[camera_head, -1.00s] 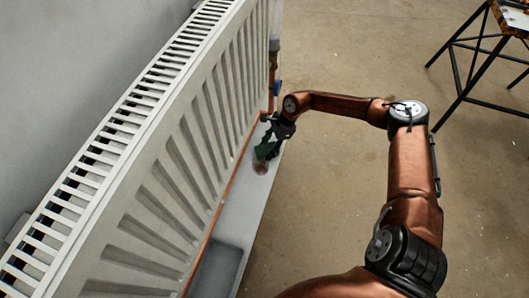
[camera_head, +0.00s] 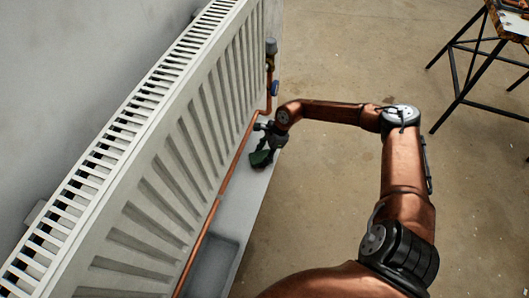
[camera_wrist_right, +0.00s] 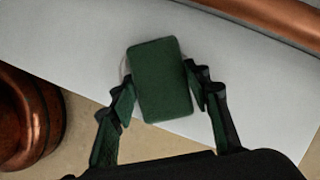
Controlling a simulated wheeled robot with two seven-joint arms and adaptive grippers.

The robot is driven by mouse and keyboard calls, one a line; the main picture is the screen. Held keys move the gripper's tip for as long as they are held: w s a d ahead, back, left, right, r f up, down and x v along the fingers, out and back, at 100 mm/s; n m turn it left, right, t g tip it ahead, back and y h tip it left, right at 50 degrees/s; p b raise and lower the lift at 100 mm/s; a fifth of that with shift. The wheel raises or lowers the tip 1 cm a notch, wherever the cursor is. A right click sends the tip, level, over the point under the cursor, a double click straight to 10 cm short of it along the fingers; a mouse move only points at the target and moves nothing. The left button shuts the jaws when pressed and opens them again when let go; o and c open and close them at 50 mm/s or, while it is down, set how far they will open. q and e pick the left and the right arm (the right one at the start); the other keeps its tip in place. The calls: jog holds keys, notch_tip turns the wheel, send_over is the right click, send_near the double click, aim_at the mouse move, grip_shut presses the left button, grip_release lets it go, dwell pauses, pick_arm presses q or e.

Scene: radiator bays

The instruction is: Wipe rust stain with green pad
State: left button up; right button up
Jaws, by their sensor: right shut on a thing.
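The green pad (camera_head: 261,158) is on or just over the pale ledge under the radiator. It shows flat and upright in the middle of the right wrist view (camera_wrist_right: 160,80). My right gripper (camera_head: 266,148) is shut on the pad, one finger at each side of it. The rust stain is mostly hidden by the pad; a faint brownish rim (camera_wrist_right: 123,66) shows past the pad's left edge in the wrist view. Whether the pad touches the surface is hard to tell. My left gripper is not in view.
The white radiator (camera_head: 150,160) stands along the left, close beside my right gripper. A copper pipe (camera_head: 222,190) with a blue-handled valve (camera_head: 275,88) runs along its base. A grey recessed tray (camera_head: 215,258) lies nearer. The floor to the right is open, with a black-legged stand (camera_head: 470,70) far right.

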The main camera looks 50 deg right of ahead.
aim_at(255, 172)
jog(key=shift+s+a+f+p, duration=0.1)
jog(key=shift+s+a+p, duration=0.35)
jog(key=shift+a, duration=0.45)
jog(key=shift+s+a+f+p, duration=0.1)
jog(key=shift+s+a+p, duration=0.3)
jog(key=shift+a, duration=0.5)
jog(key=shift+s+a+p, duration=0.35)
jog(key=shift+a+p, duration=0.15)
jog(key=shift+a, duration=0.4)
jog(key=shift+w, duration=0.1)
jog(key=shift+d, duration=0.1)
